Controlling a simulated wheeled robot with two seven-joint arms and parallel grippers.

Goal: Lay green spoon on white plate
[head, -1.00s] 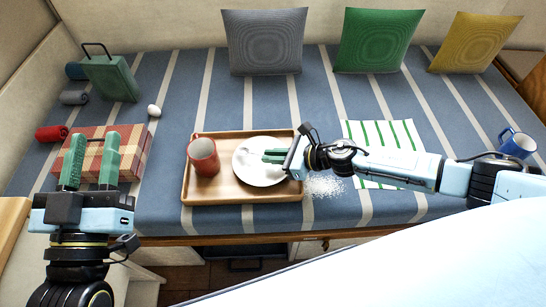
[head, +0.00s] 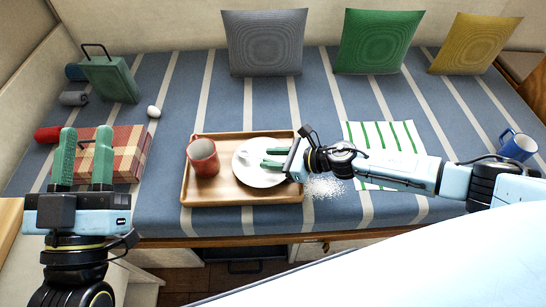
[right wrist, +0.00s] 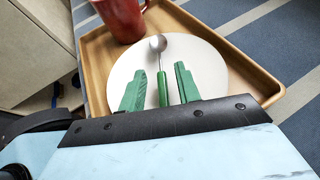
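The white plate (head: 249,178) sits on the wooden tray, and it also shows in the right wrist view (right wrist: 208,62). The green spoon (right wrist: 163,88) lies on the plate, its metal bowl (right wrist: 158,43) toward the red mug and its green handle toward my right gripper. My right gripper (right wrist: 159,82) is open, with a finger on each side of the handle and gaps showing between. In the head view this gripper (head: 272,158) is over the plate's right part. My left gripper (head: 84,148) is open and empty, in front of the checkered box.
The red mug (head: 203,157) stands on the left of the wooden tray (head: 222,195). White grains (head: 325,188) lie right of the tray by a striped cloth (head: 393,137). A checkered box (head: 130,150), green radio (head: 112,78) and white egg-shaped item (head: 153,111) are at left. A blue mug (head: 517,146) is far right.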

